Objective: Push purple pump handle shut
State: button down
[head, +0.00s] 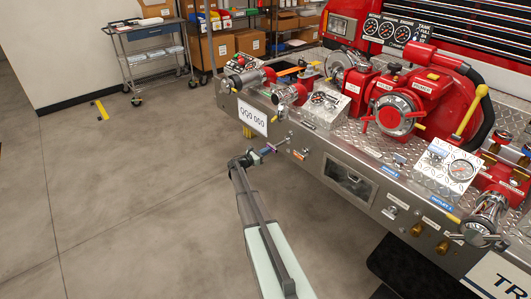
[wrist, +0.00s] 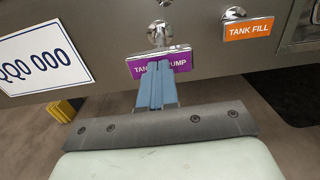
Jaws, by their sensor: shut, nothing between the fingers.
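The purple pump handle (wrist: 182,61) is a chrome-edged bar with a purple face, whose lettering is partly hidden. It hangs below a round chrome fitting (wrist: 159,32) on the bumper's front panel. In the head view the handle (head: 269,149) is a small purple spot standing out from the bumper front. My gripper (wrist: 158,68) is shut and empty, its blue fingertips in front of the middle of the purple face. I cannot tell whether they touch it. In the head view my gripper (head: 264,152) is at the handle, in front of the bumper.
An orange TANK FILL label (wrist: 249,28) and a chrome knob (wrist: 233,13) are to the right. A white plate (wrist: 42,57) is to the left. The diamond-plate bumper (head: 335,136) carries red valves and gauges.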

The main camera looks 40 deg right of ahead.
jog(key=d, duration=0.8)
jog(key=shift+d+r, duration=0.1)
jog(key=a, duration=1.5)
